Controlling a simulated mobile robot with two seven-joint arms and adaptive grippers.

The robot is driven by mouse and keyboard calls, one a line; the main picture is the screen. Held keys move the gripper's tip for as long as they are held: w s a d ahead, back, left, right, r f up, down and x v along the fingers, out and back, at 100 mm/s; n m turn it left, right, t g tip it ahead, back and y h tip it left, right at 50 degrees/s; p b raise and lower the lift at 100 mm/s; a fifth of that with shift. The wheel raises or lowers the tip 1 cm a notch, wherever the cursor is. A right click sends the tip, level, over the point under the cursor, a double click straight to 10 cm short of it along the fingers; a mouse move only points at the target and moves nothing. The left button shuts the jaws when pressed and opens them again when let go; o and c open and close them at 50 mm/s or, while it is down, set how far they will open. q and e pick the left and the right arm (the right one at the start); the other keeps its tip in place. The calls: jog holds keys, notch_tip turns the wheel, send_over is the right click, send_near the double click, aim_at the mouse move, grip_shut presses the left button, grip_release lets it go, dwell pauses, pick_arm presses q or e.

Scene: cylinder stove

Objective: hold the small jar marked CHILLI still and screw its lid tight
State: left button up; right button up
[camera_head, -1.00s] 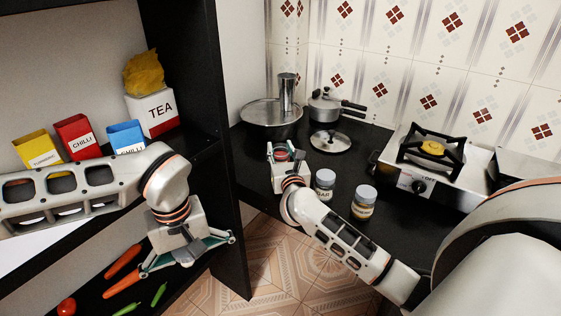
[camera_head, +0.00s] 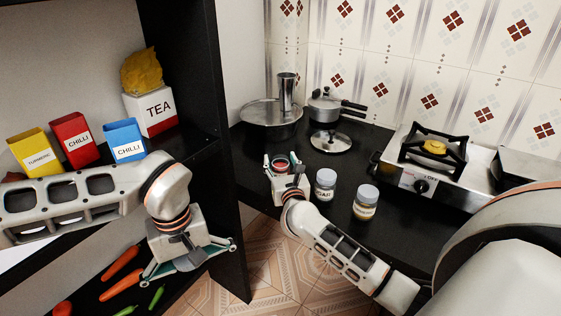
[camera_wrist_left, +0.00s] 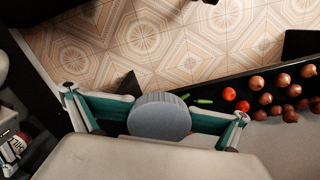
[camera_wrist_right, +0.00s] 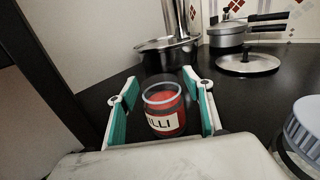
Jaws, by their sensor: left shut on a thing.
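The small CHILLI jar (camera_head: 281,162) stands upright on the black counter. It is lidless glass with red contents, and part of its label shows in the right wrist view (camera_wrist_right: 165,116). My right gripper (camera_head: 287,165) is open, with one finger on each side of the jar and visible gaps between. A round grey ridged lid (camera_wrist_left: 160,116) is between the fingers of my left gripper (camera_head: 190,262), which is shut on it. The left gripper is in front of the lower shelf, well away from the jar. The lid's underside is hidden.
A sugar jar (camera_head: 325,186) and another lidded jar (camera_head: 365,203) stand right of the right gripper. Pots (camera_head: 270,118) and a loose pot lid (camera_head: 331,142) are behind, with a stove (camera_head: 440,177) at right. A dark shelf panel (camera_head: 230,200) stands between the grippers.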

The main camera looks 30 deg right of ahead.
jog(key=shift+r, duration=0.25)
jog(key=v, duration=1.2)
jog(key=shift+f, duration=0.15)
jog(key=shift+a, duration=0.1)
